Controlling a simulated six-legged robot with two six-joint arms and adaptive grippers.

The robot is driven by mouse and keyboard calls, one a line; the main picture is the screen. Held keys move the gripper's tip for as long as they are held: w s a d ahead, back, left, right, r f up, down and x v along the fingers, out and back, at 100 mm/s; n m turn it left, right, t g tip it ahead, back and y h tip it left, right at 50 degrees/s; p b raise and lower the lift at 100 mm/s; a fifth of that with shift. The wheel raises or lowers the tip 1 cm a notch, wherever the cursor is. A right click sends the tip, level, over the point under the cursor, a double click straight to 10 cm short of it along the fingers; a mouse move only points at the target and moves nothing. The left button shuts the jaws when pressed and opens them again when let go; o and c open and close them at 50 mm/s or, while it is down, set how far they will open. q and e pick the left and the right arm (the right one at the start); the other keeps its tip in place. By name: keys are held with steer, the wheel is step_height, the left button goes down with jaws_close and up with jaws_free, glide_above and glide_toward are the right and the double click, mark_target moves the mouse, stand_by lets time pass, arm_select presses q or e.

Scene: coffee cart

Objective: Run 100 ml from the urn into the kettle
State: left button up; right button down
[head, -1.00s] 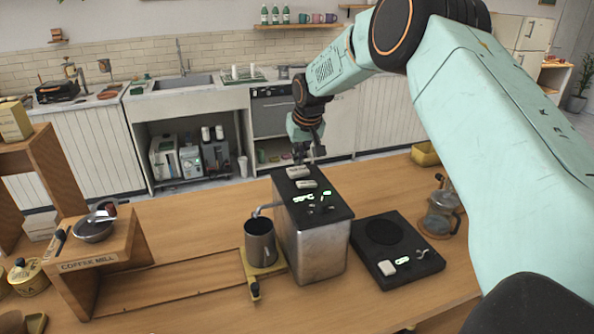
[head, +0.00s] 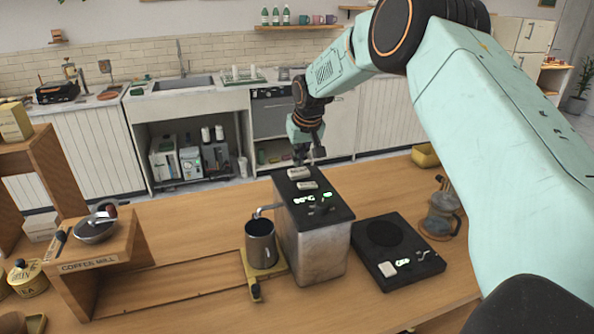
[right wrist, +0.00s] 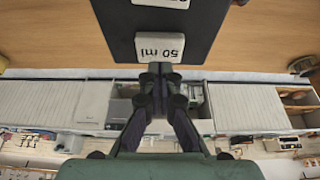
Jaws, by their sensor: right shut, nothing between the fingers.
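The urn (head: 318,255) is a metal box with a black top, standing on the wooden counter. Its top carries two pale buttons (head: 299,173) and green lit marks. The kettle (head: 260,244), a dark grey open pot, stands under the spout (head: 266,210) on the urn's left side. My right gripper (head: 302,158) is shut and empty, at the far edge of the urn's top by the farther button. In the right wrist view the closed fingertips (right wrist: 160,70) are at the edge of a button marked "50 ml" (right wrist: 160,47); contact cannot be told. My left gripper is out of view.
A black hot plate (head: 392,250) lies right of the urn, with a glass server (head: 440,215) beyond it. A yellow tray piece (head: 255,290) lies beneath the kettle. My right arm covers the right side.

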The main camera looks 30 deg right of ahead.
steer(key=shift+d+f, duration=0.1)
steer(key=shift+f, duration=0.15)
steer(key=shift+f, duration=0.35)
steer(key=shift+f+b, duration=0.35)
steer(key=shift+f, duration=0.1)
steer(key=shift+r, duration=0.2)
steer(key=shift+r+p, duration=0.95)
steer(key=shift+p, duration=0.1)
steer(key=shift+f+b, duration=0.5)
steer(key=shift+f, duration=0.65)
stand_by(1.5)
steer(key=shift+r, duration=0.15)
steer(key=shift+r+p, duration=1)
